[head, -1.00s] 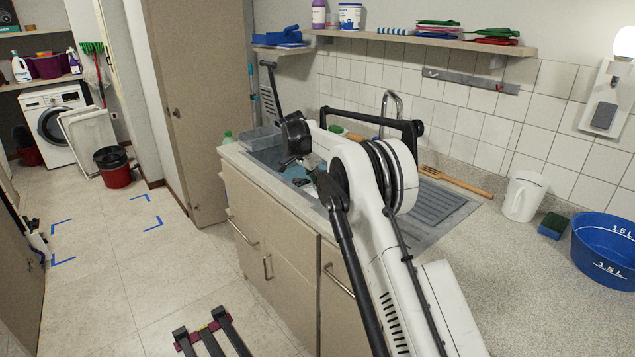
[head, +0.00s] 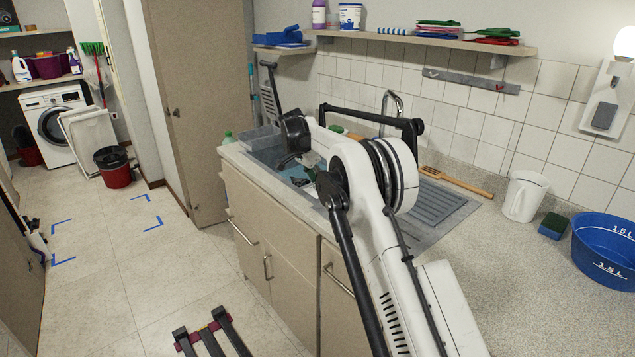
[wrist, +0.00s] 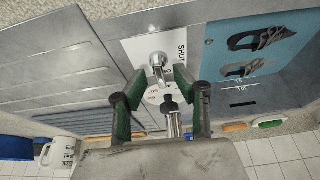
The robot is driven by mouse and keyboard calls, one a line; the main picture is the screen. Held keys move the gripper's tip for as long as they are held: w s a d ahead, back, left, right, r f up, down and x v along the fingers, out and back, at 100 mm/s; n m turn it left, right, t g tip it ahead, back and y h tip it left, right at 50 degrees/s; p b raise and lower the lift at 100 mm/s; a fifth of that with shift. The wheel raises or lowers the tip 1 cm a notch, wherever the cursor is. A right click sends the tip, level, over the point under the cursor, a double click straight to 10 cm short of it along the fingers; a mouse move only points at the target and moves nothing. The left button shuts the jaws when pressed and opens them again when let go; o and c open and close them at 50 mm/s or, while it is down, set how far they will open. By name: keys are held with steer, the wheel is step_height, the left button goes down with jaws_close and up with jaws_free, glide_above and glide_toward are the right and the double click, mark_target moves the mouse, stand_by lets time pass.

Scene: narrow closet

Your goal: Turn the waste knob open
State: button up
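The waste knob (wrist: 158,62) is a small chrome knob on a white plate (wrist: 142,48) at the sink, in the upper middle of the wrist view. The word SHUT reads on the plate to the right of the knob; other lettering is partly covered. My gripper (wrist: 160,79) has its two green-padded fingers apart, one on each side just below the knob in the picture. I see a gap between fingers and knob, and cannot tell any contact. In the head view my arm hides the knob, with my gripper (head: 309,165) low over the sink.
The chrome tap (head: 391,100) rises behind the sink.

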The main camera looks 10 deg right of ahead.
steer(key=v, duration=1.1)
steer(key=shift+a, duration=0.1)
steer(key=s+d+r+n+t+y, duration=0.1)
steer(key=s+d+r+n, duration=0.15)
steer(key=s+r, duration=0.85)
steer(key=s+d+r+n+t+y, duration=0.1)
steer(key=s+r+n, duration=0.1)
steer(key=s, duration=0.7)
steer(key=s+d+r+n+t, duration=0.1)
steer(key=s+n, duration=0.1)
steer(key=s, duration=0.6)
steer(key=s+f+n+t+y, duration=0.1)
steer(key=s+f+n, duration=0.2)
steer(key=s, duration=1.1)
steer(key=s+f+n+t+y, duration=0.1)
steer(key=s+f+n, duration=0.2)
steer(key=s+f, duration=0.7)
steer(key=s, duration=0.5)
steer(key=shift+s, duration=0.15)
